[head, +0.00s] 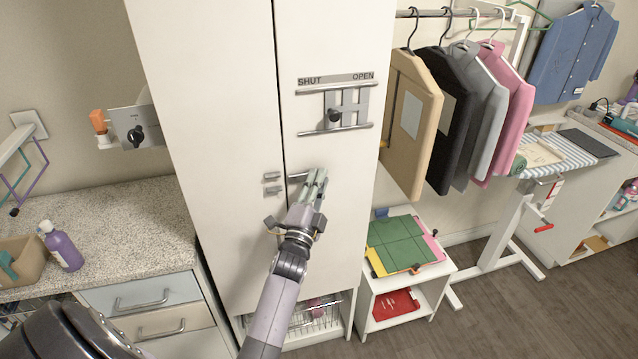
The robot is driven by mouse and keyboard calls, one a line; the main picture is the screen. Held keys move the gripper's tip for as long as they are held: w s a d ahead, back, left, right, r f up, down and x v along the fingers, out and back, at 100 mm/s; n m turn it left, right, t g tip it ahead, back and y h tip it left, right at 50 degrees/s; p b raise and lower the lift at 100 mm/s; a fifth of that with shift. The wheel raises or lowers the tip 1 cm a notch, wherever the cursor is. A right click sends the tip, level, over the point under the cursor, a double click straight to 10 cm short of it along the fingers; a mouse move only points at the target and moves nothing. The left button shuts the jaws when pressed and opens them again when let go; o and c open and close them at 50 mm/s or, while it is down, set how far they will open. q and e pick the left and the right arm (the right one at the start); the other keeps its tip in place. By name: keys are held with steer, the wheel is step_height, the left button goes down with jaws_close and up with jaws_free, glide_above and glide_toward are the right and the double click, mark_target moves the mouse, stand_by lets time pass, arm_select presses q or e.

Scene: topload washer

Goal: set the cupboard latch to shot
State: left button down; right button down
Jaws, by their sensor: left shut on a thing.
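The tall white cupboard (228,130) has two doors with a narrow dark seam between them. The cupboard latch (297,177) is a small metal bolt at mid height on the right door, just right of the seam. Small metal keeper pieces (272,177) sit across the seam on the left door. My left gripper (318,177) reaches up from below and is shut on the latch; its fingers hide the bolt's right part. I cannot tell whether the bolt's tip enters the keeper. My right gripper is not in view.
Above the latch, a sliding plate (354,97) with a black knob sits between rails under a SHUT/OPEN label (335,79). Hanging garments (411,130) and a low white stand (408,291) are at right. A speckled counter (110,225) is at left.

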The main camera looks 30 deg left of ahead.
mark_target(302, 175)
arm_select(q)
steer(key=shift+f, duration=0.2)
steer(key=s+a, duration=0.3)
steer(key=s, duration=0.1)
steer(key=shift+a+p, duration=0.25)
steer(key=shift+p, duration=0.05)
steer(key=shift+f, duration=0.1)
steer(key=shift+d, duration=0.1)
steer(key=c, duration=1.9)
jaws_free()
steer(key=o, duration=0.4)
steer(key=shift+s+a, duration=0.1)
steer(key=shift+a, duration=0.1)
steer(key=shift+o, duration=0.2)
steer(key=shift+d, duration=0.1)
